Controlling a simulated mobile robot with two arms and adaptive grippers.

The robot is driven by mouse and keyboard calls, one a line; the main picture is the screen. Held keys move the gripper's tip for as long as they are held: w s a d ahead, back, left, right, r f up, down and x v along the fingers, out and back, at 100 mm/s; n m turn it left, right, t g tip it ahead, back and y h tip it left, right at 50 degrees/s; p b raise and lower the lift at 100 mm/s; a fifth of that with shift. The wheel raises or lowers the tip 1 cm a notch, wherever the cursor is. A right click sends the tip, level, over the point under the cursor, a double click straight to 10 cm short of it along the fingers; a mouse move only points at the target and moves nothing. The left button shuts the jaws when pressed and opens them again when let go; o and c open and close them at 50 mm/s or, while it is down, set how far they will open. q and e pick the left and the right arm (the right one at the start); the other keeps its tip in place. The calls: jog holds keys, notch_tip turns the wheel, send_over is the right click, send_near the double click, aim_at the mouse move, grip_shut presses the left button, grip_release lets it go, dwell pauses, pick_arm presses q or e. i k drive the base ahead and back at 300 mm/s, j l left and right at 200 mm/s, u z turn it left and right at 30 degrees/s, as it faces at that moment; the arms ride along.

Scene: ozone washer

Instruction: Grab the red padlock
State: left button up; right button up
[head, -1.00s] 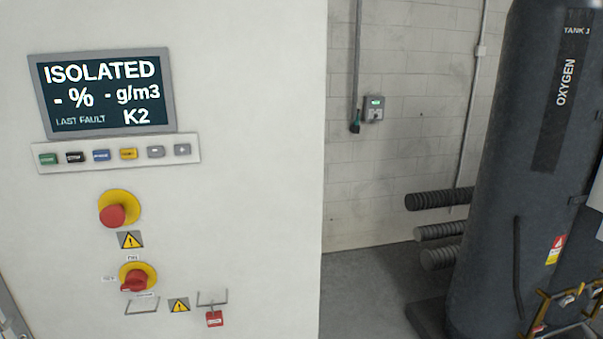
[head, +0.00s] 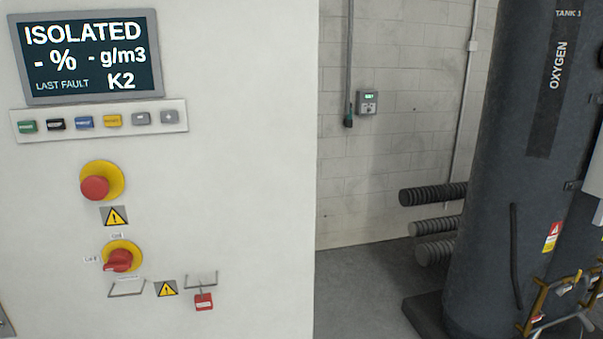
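The red padlock (head: 203,301) hangs by its shackle from a small metal bracket (head: 201,280) low on the white cabinet front. Neither gripper shows in the head view, and nothing touches the padlock.
The white cabinet (head: 250,150) carries a display (head: 88,57) reading ISOLATED, a button row, a red push button (head: 95,188) and a red rotary switch (head: 118,261). An empty bracket (head: 127,288) is left of the padlock. A dark oxygen tank (head: 500,200) stands at right, with open floor between.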

aim_at(202, 303)
jog(key=i+j, duration=0.1)
jog(key=j, duration=0.55)
jog(key=i+j+z, duration=0.1)
jog(key=j, duration=0.5)
